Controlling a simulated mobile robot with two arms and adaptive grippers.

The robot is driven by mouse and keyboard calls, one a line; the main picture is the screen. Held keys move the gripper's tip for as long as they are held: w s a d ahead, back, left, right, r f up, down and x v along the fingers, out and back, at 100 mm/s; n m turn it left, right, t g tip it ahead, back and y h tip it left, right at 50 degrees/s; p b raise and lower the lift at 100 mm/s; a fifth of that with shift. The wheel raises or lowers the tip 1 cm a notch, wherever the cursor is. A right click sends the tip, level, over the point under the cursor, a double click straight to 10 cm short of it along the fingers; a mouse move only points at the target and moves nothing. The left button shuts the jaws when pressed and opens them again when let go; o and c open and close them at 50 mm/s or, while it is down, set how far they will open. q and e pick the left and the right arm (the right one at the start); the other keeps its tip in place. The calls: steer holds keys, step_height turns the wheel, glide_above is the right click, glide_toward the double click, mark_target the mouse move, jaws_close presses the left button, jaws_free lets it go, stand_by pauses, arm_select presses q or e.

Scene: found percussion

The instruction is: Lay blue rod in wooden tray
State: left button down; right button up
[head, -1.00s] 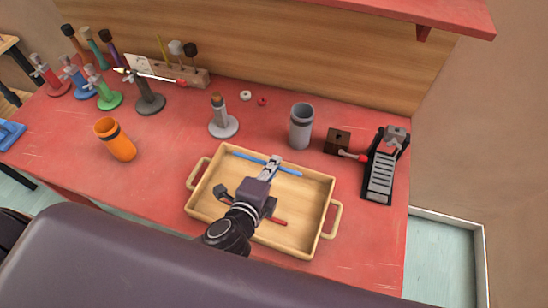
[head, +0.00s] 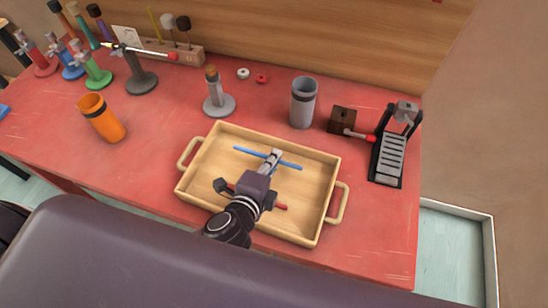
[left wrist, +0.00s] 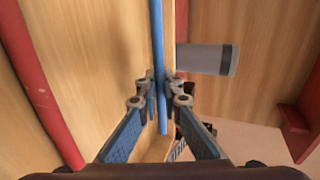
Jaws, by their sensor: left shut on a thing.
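The blue rod (head: 291,165) is in my left gripper (head: 270,159), whose fingers are shut around its middle. It lies crosswise over the inside of the wooden tray (head: 332,205), nearer the far wall. I cannot tell whether it touches the tray floor. In the left wrist view the blue rod (left wrist: 157,35) runs up between the closed fingertips (left wrist: 160,85). A red rod (head: 281,206) lies in the near part of the tray, partly hidden by my left gripper; it also shows in the left wrist view (left wrist: 38,88). My right gripper is not in view.
A grey cup (head: 303,104), a brown block (head: 342,119) and a black pedal (head: 389,158) stand beyond and right of the tray. A grey stand (head: 218,104) is behind it. An orange cup (head: 102,120) is at left, with several coloured stands beyond.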

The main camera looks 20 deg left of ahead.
arm_select(q)
steer(key=c, duration=2)
jaws_free()
steer(key=shift+c, duration=0.2)
steer(key=shift+s, duration=0.15)
steer(key=shift+v, duration=3.9)
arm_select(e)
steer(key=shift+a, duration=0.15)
